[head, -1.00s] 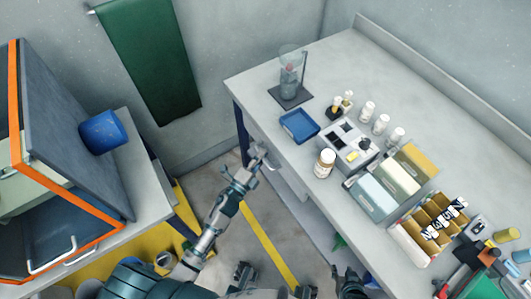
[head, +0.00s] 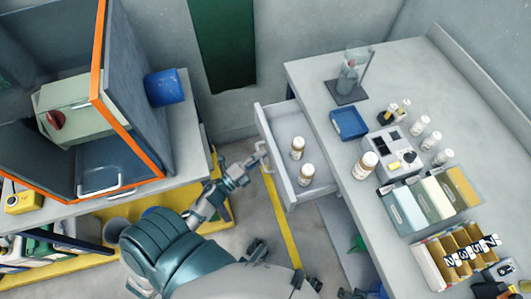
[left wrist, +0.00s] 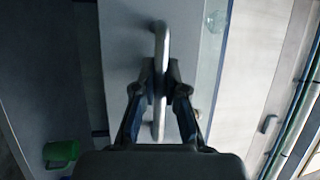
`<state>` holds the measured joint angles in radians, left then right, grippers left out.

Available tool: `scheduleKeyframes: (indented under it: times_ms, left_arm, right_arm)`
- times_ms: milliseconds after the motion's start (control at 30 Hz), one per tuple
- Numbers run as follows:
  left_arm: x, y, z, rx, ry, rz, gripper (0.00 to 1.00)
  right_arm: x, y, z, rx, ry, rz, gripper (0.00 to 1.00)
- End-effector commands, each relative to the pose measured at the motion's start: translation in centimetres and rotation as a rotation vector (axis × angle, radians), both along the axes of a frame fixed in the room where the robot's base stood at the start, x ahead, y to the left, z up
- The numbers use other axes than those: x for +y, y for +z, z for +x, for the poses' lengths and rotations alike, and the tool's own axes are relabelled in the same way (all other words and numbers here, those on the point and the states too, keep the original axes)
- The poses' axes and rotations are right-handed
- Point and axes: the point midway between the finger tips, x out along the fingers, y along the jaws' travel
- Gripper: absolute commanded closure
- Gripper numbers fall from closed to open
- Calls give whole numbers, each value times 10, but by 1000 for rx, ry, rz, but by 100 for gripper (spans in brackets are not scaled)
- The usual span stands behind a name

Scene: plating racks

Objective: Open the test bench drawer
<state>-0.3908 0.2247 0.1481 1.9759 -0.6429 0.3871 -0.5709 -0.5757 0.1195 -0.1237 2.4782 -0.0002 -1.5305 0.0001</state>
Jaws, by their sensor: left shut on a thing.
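The test bench drawer (head: 288,122) stands pulled out from under the bench top (head: 318,105). Two white bottles with brown labels (head: 297,148) (head: 306,174) stand inside it. My left gripper (head: 257,161) is at the drawer's front, shut on its handle (head: 264,150). In the left wrist view my left gripper (left wrist: 160,82) has its fingers on both sides of the metal bar handle (left wrist: 160,40), against the grey drawer front (left wrist: 122,60). A small dark part at the bottom edge of the head view may be my right gripper (head: 352,293); its fingers cannot be made out.
On the bench stand a blue tray (head: 349,123), a glass beaker on a stand (head: 349,80), a white bottle (head: 365,165) and several folders (head: 430,200).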

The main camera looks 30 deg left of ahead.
Motion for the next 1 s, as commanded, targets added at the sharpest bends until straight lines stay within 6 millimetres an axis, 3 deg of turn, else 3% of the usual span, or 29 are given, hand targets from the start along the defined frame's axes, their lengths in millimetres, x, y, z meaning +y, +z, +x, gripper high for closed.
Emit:
scheduleKeyframes:
  times_ms: [300, 333, 433, 767, 1000]
  left_arm:
    - [-2, -7, -2, 13, -3, 0, 100]
    - [-2, -7, -3, 13, -3, 0, 87]
    - [-2, -6, -2, 12, -3, 0, 63]
    - [0, -1, -1, 5, -2, 1, 63]
    - [-1, 39, -1, 0, -6, 4, 63]
  right_arm:
    - [0, -1, -1, 3, 0, -1, 60]
    - [0, -1, -1, 3, 0, -1, 60]
    - [0, -1, -1, 3, 0, -1, 60]
    - [0, 0, 0, 1, 0, 0, 60]
    - [0, 0, 0, 1, 0, 0, 60]
